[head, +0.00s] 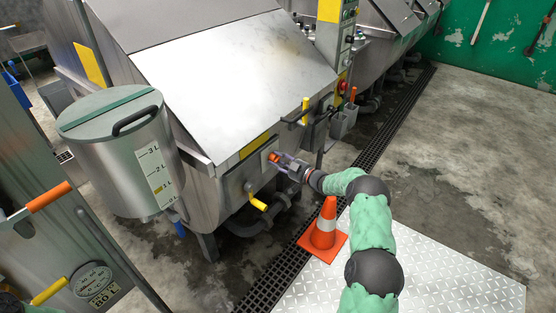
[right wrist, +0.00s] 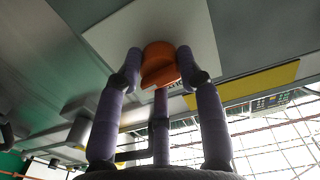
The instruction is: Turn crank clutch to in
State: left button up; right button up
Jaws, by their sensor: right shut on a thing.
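The crank clutch, an orange knob (head: 274,157) on a pale square plate (head: 267,152), is on the front of the steel drum machine. In the right wrist view the knob (right wrist: 158,62) has a raised grip bar, and its pale plate (right wrist: 115,38) is behind it. My right gripper (head: 281,160) reaches it from the right and is shut on the knob, with purple fingers on both sides of it. Dark lettering on the plate is partly hidden by the knob and fingers; I cannot read it surely. My left gripper is not in view.
A yellow-handled valve (head: 258,203) sits below left of the knob. An orange cone (head: 325,228) stands beneath my right arm near the floor grate (head: 272,275). A steel measuring tank (head: 120,150) hangs at the left. The concrete floor on the right is clear.

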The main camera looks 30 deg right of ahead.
jog(key=shift+m, duration=0.6)
jog(key=shift+f, duration=0.1)
jog(key=o, duration=1.1)
jog(key=shift+o, duration=0.2)
jog(key=v, duration=1.2)
